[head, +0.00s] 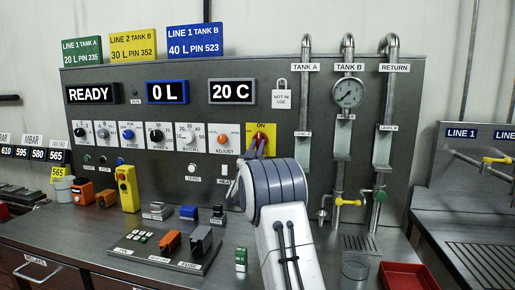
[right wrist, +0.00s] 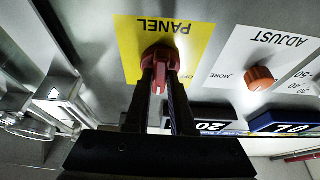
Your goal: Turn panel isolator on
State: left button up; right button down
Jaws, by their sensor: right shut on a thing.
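The panel isolator is a red rotary knob (right wrist: 160,56) on a yellow plate (right wrist: 201,42) marked PANEL, upside down in the right wrist view. In the head view the yellow plate (head: 271,131) shows the word ON at its top, and part of the red knob (head: 258,139) shows above my arm. My right gripper (right wrist: 162,90) is shut on the knob, one dark finger on each side of its red grip. My right wrist hides the lower part of the plate in the head view. My left gripper is not in view.
An orange ADJUST knob (right wrist: 259,78) sits beside the plate; it also shows in the head view (head: 222,139). A NOT IN USE tag (head: 282,98) hangs nearby. Tank pipes (head: 304,110) and a gauge (head: 348,92) stand to the right. A yellow box (head: 127,188) stands on the bench.

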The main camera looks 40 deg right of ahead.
jog(key=shift+f, duration=0.1)
jog(key=c, duration=0.8)
grip_release()
jog(key=shift+o, duration=0.2)
jog(key=b+v, duration=0.2)
jog(key=v, duration=0.8)
jog(key=shift+s, duration=0.25)
jog(key=shift+a, duration=0.1)
